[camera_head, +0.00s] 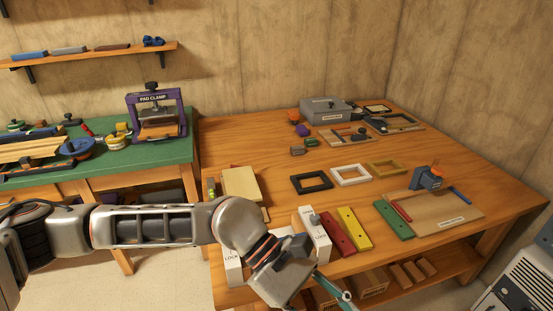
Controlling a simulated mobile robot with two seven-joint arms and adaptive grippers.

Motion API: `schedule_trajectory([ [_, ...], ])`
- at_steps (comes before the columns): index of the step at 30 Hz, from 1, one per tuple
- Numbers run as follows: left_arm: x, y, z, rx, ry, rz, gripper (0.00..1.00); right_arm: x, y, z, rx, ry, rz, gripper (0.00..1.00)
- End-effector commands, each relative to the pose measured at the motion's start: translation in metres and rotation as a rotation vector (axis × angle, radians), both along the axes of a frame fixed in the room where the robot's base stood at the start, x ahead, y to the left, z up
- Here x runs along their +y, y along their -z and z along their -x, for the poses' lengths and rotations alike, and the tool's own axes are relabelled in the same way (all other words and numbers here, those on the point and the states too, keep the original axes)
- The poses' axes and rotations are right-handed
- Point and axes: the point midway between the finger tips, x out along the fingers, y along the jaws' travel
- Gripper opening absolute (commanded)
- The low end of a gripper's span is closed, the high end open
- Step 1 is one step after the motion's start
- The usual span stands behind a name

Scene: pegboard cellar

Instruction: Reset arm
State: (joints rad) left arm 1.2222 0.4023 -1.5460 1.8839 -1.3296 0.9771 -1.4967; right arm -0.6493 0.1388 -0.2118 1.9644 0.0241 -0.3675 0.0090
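My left arm comes in from the left and reaches over the front edge of the wooden bench (285,175). My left gripper (325,292) is at the bottom of the view, low and in front of the bench edge. It is partly cut off by the bottom of the frame, so I cannot tell whether its fingers are open or shut. I see no object clearly held in it. My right arm and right gripper are not in view.
A white block (316,232) marked LOCK, a red bar (338,235) and a yellow bar (355,228) lie close to my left wrist. Small frames (351,175) lie mid-bench. A purple pad clamp (180,110) stands on the green bench.

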Motion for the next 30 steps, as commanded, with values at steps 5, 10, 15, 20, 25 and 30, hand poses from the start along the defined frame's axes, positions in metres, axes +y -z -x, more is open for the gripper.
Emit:
schedule_trajectory([
  [5, -0.046, -0.054, 0.017, 0.398, -0.184, 0.177, 0.38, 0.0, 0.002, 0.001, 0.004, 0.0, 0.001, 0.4],
  [10, -0.062, -0.1, -0.005, 0.801, -0.362, 0.311, 0.38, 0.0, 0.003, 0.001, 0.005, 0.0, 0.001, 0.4],
  [15, -0.052, -0.123, -0.054, 1.228, -0.535, 0.426, 0.38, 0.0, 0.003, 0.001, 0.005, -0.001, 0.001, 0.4],
  [20, -0.021, -0.111, -0.111, 1.643, -0.693, 0.523, 0.38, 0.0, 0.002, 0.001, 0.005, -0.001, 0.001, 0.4],
  [25, 0.032, -0.059, -0.163, 2.096, -0.848, 0.627, 0.38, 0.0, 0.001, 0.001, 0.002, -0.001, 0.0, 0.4],
  [30, 0.1, 0.027, -0.19, 2.544, -0.989, 0.748, 0.38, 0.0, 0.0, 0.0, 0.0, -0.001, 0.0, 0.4],
])
